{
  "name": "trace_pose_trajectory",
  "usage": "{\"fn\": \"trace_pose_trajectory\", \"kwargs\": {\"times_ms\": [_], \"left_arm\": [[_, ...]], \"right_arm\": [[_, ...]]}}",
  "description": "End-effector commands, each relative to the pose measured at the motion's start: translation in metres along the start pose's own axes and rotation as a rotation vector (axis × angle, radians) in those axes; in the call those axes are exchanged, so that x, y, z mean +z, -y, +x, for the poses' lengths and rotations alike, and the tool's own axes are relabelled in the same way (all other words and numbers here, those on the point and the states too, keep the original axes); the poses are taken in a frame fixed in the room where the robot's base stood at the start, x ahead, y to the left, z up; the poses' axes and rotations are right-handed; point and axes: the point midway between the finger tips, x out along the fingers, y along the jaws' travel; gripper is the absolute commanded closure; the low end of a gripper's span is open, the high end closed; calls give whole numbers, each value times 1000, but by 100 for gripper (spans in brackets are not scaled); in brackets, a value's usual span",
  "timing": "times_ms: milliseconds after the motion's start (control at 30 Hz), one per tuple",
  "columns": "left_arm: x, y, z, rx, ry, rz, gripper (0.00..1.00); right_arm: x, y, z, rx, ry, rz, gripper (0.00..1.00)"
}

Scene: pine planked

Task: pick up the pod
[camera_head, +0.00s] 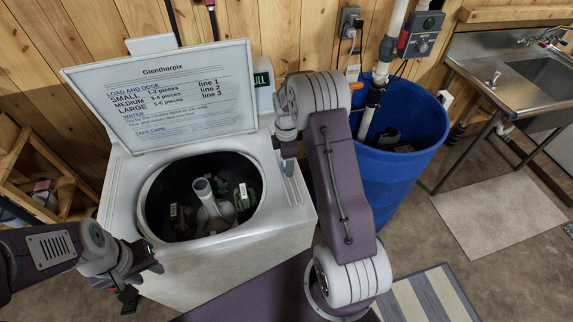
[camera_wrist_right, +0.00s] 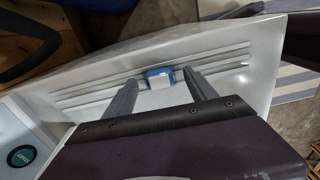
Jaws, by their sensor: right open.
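The pod (camera_wrist_right: 158,79) is a small blue and white block on the ridged white top of the washer, seen in the right wrist view. My right gripper (camera_wrist_right: 160,76) is open, with its two grey fingers on either side of the pod and gaps between.
The washer (camera_head: 122,205) has its lid (camera_head: 165,95) raised. Its open tub (camera_head: 160,205) holds a central post and several small items. A blue barrel (camera_head: 400,180) stands close on the right, and a metal sink (camera_head: 500,72) is farther right.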

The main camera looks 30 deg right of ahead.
Motion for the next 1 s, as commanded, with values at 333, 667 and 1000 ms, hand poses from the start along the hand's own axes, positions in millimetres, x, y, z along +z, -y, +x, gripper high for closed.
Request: {"fn": "trace_pose_trajectory", "kwargs": {"times_ms": [333,667,1000], "left_arm": [[0,0,-1,0,0,0,64],[0,0,-1,0,0,0,64],[0,0,4,0,0,0,64]], "right_arm": [[0,0,10,1,0,0,43],[0,0,10,1,0,0,99],[0,-1,-11,5,0,0,99]]}}
